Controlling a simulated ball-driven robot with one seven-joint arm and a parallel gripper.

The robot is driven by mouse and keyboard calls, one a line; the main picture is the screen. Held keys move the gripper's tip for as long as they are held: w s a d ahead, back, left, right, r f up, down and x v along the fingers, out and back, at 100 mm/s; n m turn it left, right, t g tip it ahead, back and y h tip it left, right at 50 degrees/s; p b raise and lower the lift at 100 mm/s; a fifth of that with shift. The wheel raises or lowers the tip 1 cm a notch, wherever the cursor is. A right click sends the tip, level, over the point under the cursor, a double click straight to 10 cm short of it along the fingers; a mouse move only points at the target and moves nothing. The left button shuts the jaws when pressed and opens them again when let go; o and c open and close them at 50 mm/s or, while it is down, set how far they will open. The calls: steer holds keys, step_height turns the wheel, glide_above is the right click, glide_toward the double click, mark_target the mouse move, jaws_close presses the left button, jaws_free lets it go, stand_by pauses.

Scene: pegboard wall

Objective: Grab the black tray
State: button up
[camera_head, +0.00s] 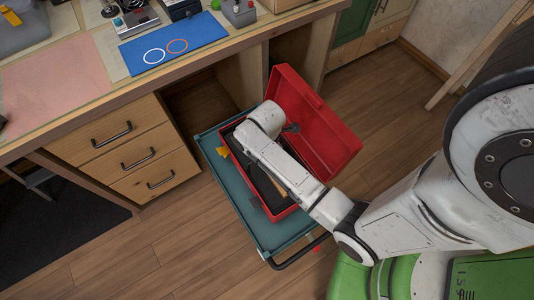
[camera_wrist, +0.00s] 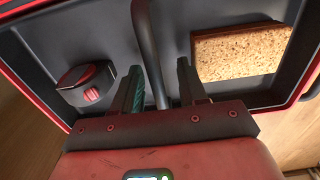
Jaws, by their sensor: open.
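The black tray (camera_head: 262,186) sits inside an open red toolbox (camera_head: 319,124) in the head view, partly hidden under my arm. In the wrist view the dark tray (camera_wrist: 98,40) fills most of the picture, with a dark bar handle (camera_wrist: 147,45) running across it. My gripper (camera_wrist: 160,70) is open, with one finger on each side of the handle. Whether either finger touches the handle cannot be told. A black-and-red object (camera_wrist: 86,84) lies in the tray on the left, and a tan, cork-like block (camera_wrist: 240,52) on the right.
The toolbox stands on a teal cart (camera_head: 284,236) with a dark handle at its front. A wooden workbench with drawers (camera_head: 125,150) is at left, with a blue mat (camera_head: 173,45) on top. The toolbox lid stands open at right. Wood floor is clear around the cart's front.

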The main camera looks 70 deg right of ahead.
jaws_close()
stand_by(0.4)
